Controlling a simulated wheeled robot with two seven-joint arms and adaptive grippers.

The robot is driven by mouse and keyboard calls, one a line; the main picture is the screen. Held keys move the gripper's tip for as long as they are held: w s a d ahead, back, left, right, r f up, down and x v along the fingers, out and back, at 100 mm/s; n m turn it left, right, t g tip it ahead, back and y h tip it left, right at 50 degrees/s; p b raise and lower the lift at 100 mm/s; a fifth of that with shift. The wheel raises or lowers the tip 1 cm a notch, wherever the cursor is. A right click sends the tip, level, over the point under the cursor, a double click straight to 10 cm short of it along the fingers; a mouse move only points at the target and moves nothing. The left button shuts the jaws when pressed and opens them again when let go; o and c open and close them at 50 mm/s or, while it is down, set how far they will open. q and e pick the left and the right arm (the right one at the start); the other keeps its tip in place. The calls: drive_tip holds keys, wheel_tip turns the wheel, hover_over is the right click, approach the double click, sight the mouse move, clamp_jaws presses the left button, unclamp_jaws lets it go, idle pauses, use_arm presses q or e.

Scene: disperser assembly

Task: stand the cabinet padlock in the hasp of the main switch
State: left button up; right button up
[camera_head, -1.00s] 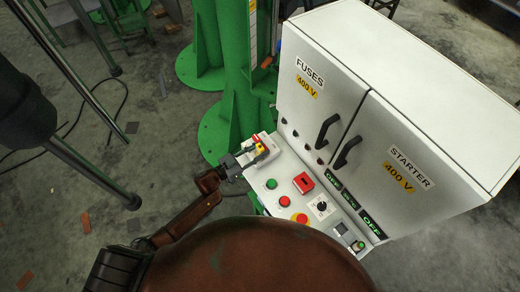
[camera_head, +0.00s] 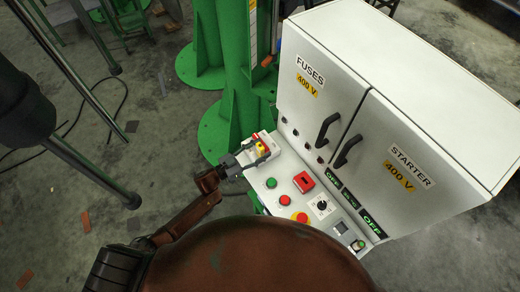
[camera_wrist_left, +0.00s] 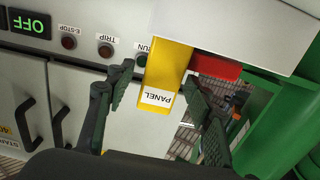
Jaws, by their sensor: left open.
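The yellow cabinet padlock (camera_wrist_left: 167,75), with a white PANEL label, stands at the main switch beside the switch's red part (camera_wrist_left: 215,67) in the left wrist view. My right gripper is not in view.
The white cabinet (camera_head: 385,105) with black door handles rises behind the sloped console (camera_head: 290,175). Red and green buttons, a red block (camera_head: 304,182) and a selector (camera_head: 321,205) lie to the right. A green column (camera_head: 238,90) stands close behind the switch.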

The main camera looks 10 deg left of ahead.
use_arm(q)
drive_tip(key=v, duration=1.2)
